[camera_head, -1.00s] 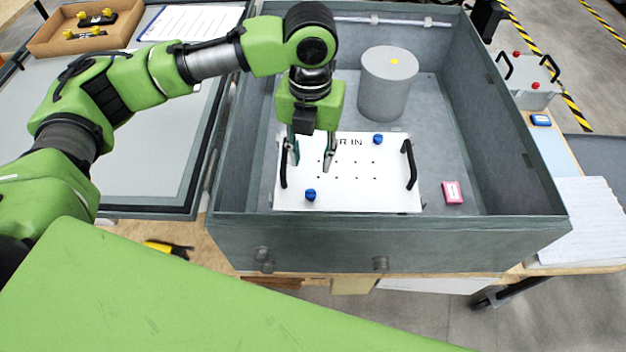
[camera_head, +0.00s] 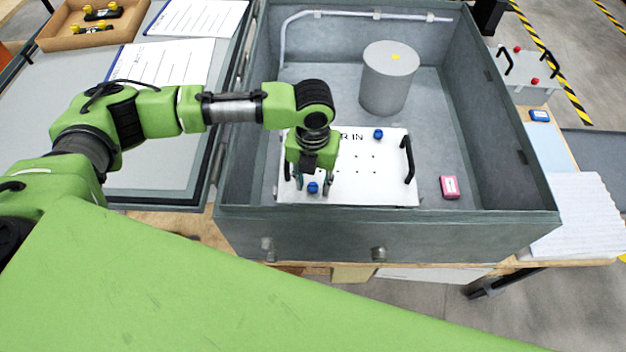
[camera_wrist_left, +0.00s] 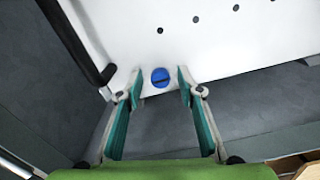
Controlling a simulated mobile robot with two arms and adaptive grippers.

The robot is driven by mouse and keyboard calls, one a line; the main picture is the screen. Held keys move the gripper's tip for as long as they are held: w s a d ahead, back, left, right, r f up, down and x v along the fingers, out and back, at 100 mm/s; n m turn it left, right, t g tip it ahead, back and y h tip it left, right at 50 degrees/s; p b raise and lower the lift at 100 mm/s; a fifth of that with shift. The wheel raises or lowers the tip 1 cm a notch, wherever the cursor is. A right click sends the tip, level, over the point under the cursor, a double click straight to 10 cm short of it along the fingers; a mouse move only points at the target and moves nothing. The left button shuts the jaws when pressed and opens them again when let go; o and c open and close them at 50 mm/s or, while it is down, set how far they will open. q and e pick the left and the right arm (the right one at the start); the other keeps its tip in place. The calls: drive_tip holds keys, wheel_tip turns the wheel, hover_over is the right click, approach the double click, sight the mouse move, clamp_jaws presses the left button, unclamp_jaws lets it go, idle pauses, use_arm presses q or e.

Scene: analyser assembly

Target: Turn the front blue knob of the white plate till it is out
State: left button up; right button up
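The white plate (camera_head: 345,185) lies on the floor of the grey box, with a black handle at each side. The front blue knob (camera_head: 313,187) sits near the plate's front left corner. The back blue knob (camera_head: 378,134) is near its far edge. My left gripper (camera_head: 314,186) is over the front knob, pointing down. In the left wrist view the gripper (camera_wrist_left: 160,88) is open, its fingers on either side of the blue knob (camera_wrist_left: 160,77) with a gap on both sides. The knob shows a dark slot. My right gripper is not in view.
The box's front wall (camera_head: 385,232) is close to the gripper. A black handle (camera_head: 408,160) stands at the plate's right. A grey cylinder (camera_head: 388,85) and a pink box (camera_head: 450,187) are inside the box.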

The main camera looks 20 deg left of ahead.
use_arm(q)
clamp_jaws()
drive_tip(key=shift+n, duration=0.4)
